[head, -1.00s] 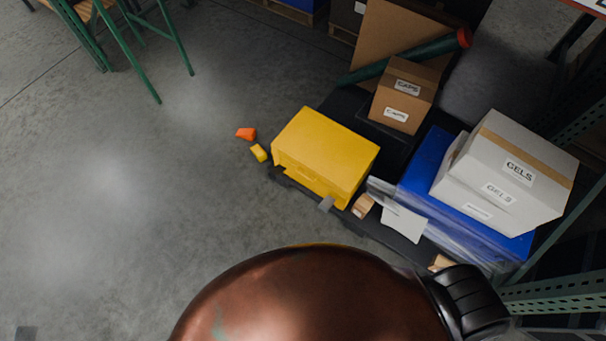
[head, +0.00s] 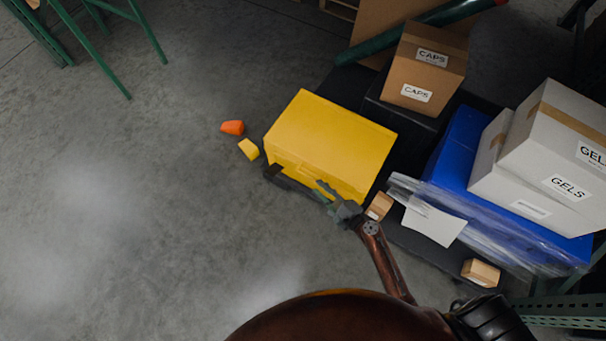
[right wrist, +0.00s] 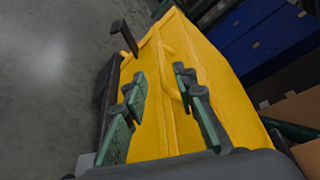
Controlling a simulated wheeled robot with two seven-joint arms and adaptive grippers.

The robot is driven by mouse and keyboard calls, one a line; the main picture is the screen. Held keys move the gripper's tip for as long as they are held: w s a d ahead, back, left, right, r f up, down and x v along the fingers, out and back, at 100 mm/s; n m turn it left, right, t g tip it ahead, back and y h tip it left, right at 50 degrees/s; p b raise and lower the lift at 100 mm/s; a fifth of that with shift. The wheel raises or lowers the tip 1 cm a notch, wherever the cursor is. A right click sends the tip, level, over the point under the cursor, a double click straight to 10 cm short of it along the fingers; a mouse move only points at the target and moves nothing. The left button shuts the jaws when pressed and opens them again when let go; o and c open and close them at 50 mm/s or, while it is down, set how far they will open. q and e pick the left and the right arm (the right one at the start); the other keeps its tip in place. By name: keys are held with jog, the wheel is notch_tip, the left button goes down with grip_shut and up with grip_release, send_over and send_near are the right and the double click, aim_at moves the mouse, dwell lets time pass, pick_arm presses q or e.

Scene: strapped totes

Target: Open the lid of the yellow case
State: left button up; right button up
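The yellow case (head: 330,140) sits at the near left end of a dark platform in the head view, its lid down. Its front face and raised handle (right wrist: 172,75) fill the middle of the right wrist view. My right gripper (head: 328,194) is at the front of the case, near its right half. In the right wrist view the two green-padded fingers (right wrist: 160,88) are apart, with the yellow front and handle showing between and beyond them. I cannot tell whether they touch the case. A dark upright bracket (right wrist: 125,38) stands by the case front. My left gripper is not in view.
A brown CAPS box (head: 425,70) stands behind the case. A blue tote (head: 455,155) under white GELS boxes (head: 555,150) is to the right, with clear wrap and a paper sheet (head: 433,225). Small orange (head: 232,127) and yellow (head: 248,149) pieces lie on otherwise open floor at left.

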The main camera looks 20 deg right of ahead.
aim_at(308, 177)
jog(key=b+x, duration=0.1)
jog(key=x, duration=0.6)
jog(key=shift+d+b, duration=0.1)
jog(key=shift+b, duration=0.2)
jog(key=shift+w, duration=0.4)
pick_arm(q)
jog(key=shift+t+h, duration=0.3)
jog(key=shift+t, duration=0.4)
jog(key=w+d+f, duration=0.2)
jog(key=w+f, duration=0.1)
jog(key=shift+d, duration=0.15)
pick_arm(e)
grip_shut()
